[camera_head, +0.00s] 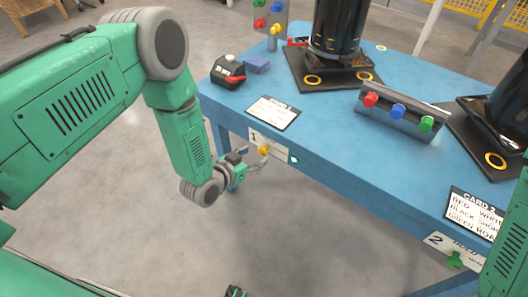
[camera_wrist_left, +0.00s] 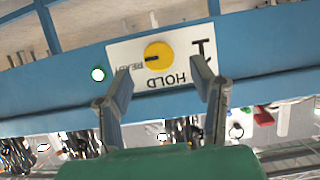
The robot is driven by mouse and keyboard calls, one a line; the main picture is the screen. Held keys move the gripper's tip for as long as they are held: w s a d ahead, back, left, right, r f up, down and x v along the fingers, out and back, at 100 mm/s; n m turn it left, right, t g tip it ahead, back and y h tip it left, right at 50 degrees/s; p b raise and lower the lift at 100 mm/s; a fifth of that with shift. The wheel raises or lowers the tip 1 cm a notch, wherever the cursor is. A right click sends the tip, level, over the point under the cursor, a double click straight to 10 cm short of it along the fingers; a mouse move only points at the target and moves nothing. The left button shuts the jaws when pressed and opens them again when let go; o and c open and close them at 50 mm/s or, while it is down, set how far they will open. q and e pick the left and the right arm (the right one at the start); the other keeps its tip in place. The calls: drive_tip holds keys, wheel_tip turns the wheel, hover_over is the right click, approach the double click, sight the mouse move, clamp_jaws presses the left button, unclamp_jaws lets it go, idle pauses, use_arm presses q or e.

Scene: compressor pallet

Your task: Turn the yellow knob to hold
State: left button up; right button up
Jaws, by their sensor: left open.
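The yellow knob (camera_head: 263,150) sits on a white label plate numbered 1 (camera_head: 254,136) on the front edge of the blue table. In the left wrist view the knob (camera_wrist_left: 158,56) appears upside down with its plate, beside the words READY and HOLD. A small dark mark on the knob lies on its left, toward READY. My left gripper (camera_head: 250,168) is open in front of the plate. Its two fingers (camera_wrist_left: 164,88) stand apart on either side of the knob in the wrist view, with no contact visible.
A green knob (camera_head: 455,260) is on plate 2. A green light (camera_wrist_left: 98,74) is near plate 1. Open floor lies in front.

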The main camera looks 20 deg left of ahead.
sight(260, 152)
use_arm(q)
drive_tip(key=x, duration=0.4)
drive_tip(key=shift+a+f+b, duration=0.1)
drive_tip(key=shift+a+b, duration=0.25)
drive_tip(key=shift+a, duration=0.05)
drive_tip(key=shift+w+d, duration=0.45)
drive_tip(key=shift+d, duration=0.45)
drive_tip(key=shift+a, duration=0.4)
clamp_jaws()
drive_tip(key=shift+a+f, duration=0.1)
drive_tip(key=shift+a, duration=0.05)
